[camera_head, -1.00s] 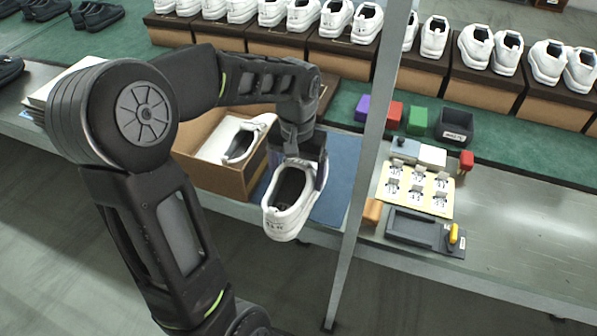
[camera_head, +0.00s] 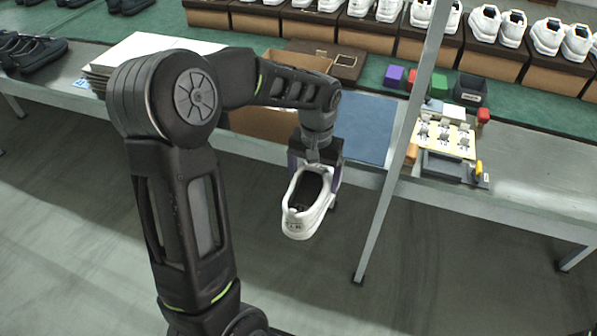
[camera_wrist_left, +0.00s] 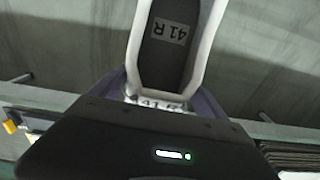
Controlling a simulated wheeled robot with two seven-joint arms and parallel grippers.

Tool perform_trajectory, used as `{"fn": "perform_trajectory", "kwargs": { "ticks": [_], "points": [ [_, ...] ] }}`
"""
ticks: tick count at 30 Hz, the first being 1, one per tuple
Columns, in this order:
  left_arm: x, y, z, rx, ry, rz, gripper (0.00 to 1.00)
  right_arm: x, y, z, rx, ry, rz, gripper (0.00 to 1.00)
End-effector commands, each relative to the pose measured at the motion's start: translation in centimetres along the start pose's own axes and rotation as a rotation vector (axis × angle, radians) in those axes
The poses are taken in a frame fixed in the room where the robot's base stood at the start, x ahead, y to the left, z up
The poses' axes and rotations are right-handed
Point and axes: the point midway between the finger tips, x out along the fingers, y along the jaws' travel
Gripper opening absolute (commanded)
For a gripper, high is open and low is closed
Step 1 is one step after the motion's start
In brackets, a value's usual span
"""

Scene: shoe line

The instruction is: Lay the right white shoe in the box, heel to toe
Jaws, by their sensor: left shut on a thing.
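My left gripper (camera_head: 315,168) is shut on a white shoe (camera_head: 308,222), which hangs tilted in front of the bench edge, above the floor. In the left wrist view the shoe's insole (camera_wrist_left: 165,65) shows a "41 R" label, with the purple fingers on either side of the shoe. The open cardboard box (camera_head: 262,123) stands on the bench behind my left arm, to the left of the held shoe. The arm hides most of the box's inside. My right gripper is not in view.
A blue mat (camera_head: 362,128) lies bare beside the box. A grey post (camera_head: 398,165) rises right of the held shoe. Right of it are a card with small parts (camera_head: 446,138) and a dark tray (camera_head: 447,167). White paper sheets (camera_head: 150,50) lie left; shoes on boxes line the back.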

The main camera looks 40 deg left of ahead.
Motion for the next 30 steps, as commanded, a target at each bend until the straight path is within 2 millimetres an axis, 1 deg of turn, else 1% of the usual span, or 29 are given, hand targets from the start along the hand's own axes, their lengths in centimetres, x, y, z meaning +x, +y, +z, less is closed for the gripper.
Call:
{"fn": "perform_trajectory", "kwargs": {
  "ticks": [1,6,10,14,15,18,22,30],
  "points": [
    [0.9,0.9,-0.3,0.016,-0.003,-0.001,0.27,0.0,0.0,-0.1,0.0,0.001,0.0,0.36],
    [3.9,3.6,-1.1,0.066,-0.003,-0.003,0.27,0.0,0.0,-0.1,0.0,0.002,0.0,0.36],
    [6.5,6.1,-1.2,0.115,-0.002,-0.004,0.27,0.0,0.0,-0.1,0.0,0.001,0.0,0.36],
    [9.4,8.9,-0.6,0.176,-0.002,-0.003,0.27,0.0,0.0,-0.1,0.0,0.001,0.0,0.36],
    [10.3,9.8,-0.3,0.195,-0.002,-0.002,0.27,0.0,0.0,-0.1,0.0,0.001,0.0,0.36],
    [12.1,11.6,0.5,0.239,-0.002,0.001,0.27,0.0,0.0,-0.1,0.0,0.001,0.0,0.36],
    [13.2,12.7,1.0,0.266,0.0,0.005,0.27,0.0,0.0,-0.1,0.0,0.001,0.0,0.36],
    [13.4,12.8,1.1,0.269,0.002,0.006,0.27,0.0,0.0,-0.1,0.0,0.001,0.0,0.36]
  ]
}}
